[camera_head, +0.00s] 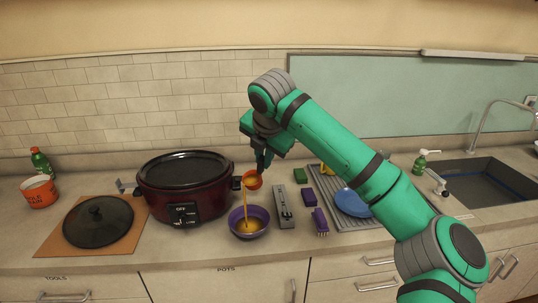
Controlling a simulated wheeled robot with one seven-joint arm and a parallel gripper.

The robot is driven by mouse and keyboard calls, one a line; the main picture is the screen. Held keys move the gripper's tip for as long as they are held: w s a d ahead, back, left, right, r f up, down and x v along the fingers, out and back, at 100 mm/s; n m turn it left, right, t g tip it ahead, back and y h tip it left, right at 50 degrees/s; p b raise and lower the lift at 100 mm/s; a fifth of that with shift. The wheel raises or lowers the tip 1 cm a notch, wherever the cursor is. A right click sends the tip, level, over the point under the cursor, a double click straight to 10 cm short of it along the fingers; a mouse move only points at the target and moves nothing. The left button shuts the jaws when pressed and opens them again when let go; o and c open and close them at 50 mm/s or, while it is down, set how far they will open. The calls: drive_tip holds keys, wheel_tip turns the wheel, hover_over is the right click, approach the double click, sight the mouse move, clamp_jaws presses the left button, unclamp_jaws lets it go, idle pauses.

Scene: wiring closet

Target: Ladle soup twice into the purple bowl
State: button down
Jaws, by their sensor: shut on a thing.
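The purple bowl (262,231) stands on the counter in front of the slow cooker, with some orange soup in its bottom. My gripper (262,165) is above and behind the bowl, shut on an orange ladle (253,182). The ladle's cup is tilted over the bowl and a thin stream of orange soup (245,210) runs from it down into the bowl. Most of the ladle's handle is hidden by my gripper. The dark red slow cooker (160,203) stands left of the bowl; the soup inside it cannot be seen.
A grey tool (284,212), purple and green blocks and a rack with a blue plate (352,203) lie right of the bowl.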

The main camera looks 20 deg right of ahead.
drive_tip(key=s+a+f+n+t+h, duration=0.2)
drive_tip(key=a+f+t+h, duration=0.3)
drive_tip(key=f, duration=0.3)
drive_tip(key=s+a+f+n+t+h, duration=0.2)
drive_tip(key=s+a+f+t+h, duration=0.1)
drive_tip(key=a+f+t+h, duration=0.2)
wheel_tip(320, 180, down, 3)
drive_tip(key=shift+s+r+h, duration=0.15)
drive_tip(key=shift+s+h, duration=0.1)
drive_tip(key=shift+h, duration=0.25)
drive_tip(key=shift+s+n, duration=0.1)
drive_tip(key=shift+n, duration=0.2)
drive_tip(key=shift+w+d+f+n+t+h, duration=0.15)
drive_tip(key=shift+f+n+t+h, duration=0.35)
drive_tip(key=shift+f+t, duration=0.55)
drive_tip(key=shift+w+d+f+n+t+h, duration=0.1)
drive_tip(key=shift+f+n+t+h, duration=0.1)
drive_tip(key=shift+f+n+t, duration=0.8)
drive_tip(key=shift+f+m, duration=0.25)
drive_tip(key=shift+m, duration=0.05)
idle(0.4)
